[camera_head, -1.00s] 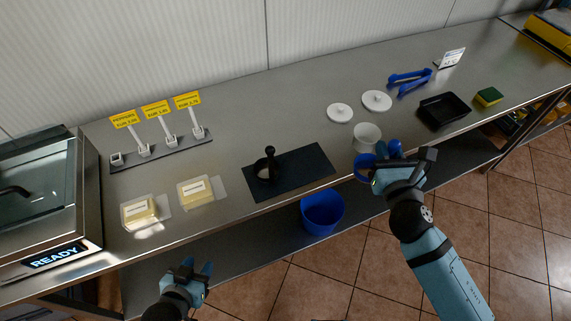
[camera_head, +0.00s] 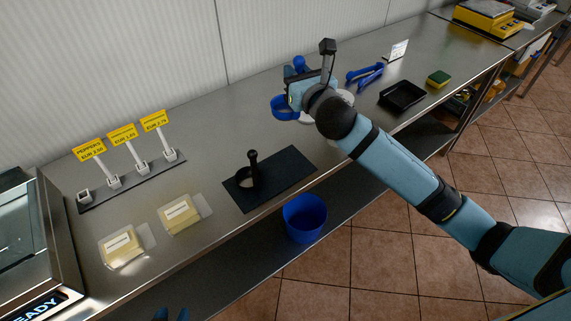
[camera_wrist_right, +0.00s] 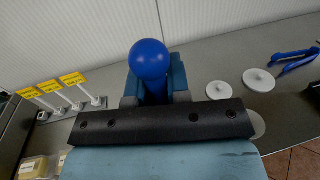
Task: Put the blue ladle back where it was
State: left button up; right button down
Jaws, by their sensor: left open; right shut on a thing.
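The blue ladle is held in my right gripper (camera_head: 298,80) above the back part of the counter. In the head view its round cup (camera_head: 284,108) hangs left of the gripper and its ball-ended handle (camera_head: 299,63) sticks up. In the right wrist view the blue ball (camera_wrist_right: 149,59) rises between the fingers (camera_wrist_right: 153,90), and the cup is hidden. A white holder (camera_wrist_right: 257,124) shows partly behind my wrist there; my arm covers it in the head view. Only the blue fingertips of my left gripper (camera_head: 172,314) show at the bottom edge.
Two white discs (camera_wrist_right: 218,90) (camera_wrist_right: 258,80) lie near blue tongs (camera_head: 364,74). A black tray (camera_head: 401,96) and sponge (camera_head: 438,78) lie right. A dark mat (camera_head: 287,172) bears a black tool (camera_head: 252,170). A blue bucket (camera_head: 304,218) stands below.

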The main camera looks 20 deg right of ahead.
jog(key=shift+w+f, duration=0.2)
jog(key=shift+f, duration=0.1)
notch_tip(320, 180, down, 19)
jog(key=b, duration=0.2)
jog(key=shift+f, duration=0.2)
jog(key=c, duration=1.1)
grip_release()
